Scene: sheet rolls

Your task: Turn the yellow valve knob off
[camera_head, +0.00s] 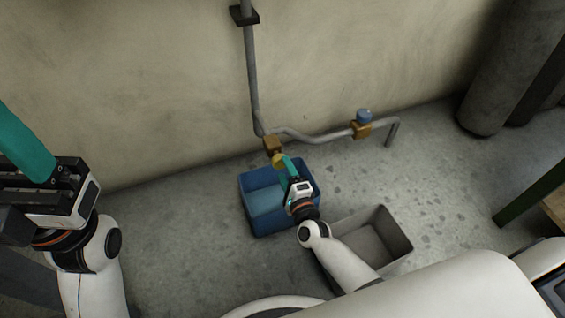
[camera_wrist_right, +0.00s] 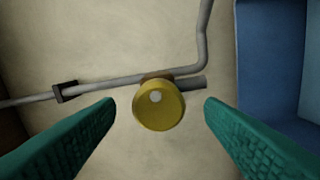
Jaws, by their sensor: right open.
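The yellow valve knob (camera_head: 279,160) sits on a brass fitting (camera_head: 272,144) on the grey pipe by the wall. In the right wrist view the round knob (camera_wrist_right: 159,106) lies between the two teal fingers, with clear gaps on both sides. My right gripper (camera_head: 285,164) is open and close to the knob; it also shows in the right wrist view (camera_wrist_right: 159,112). In the head view its fingers partly cover the knob. My left gripper (camera_head: 25,145) is at the left edge, away from the valve; its fingertips are cut off.
A blue bin (camera_head: 250,195) stands on the floor under the right gripper, and a grey bin (camera_head: 398,243) stands to its right. A blue knob (camera_head: 364,115) sits on another brass fitting (camera_head: 361,130). Dark columns (camera_head: 505,80) stand at the right.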

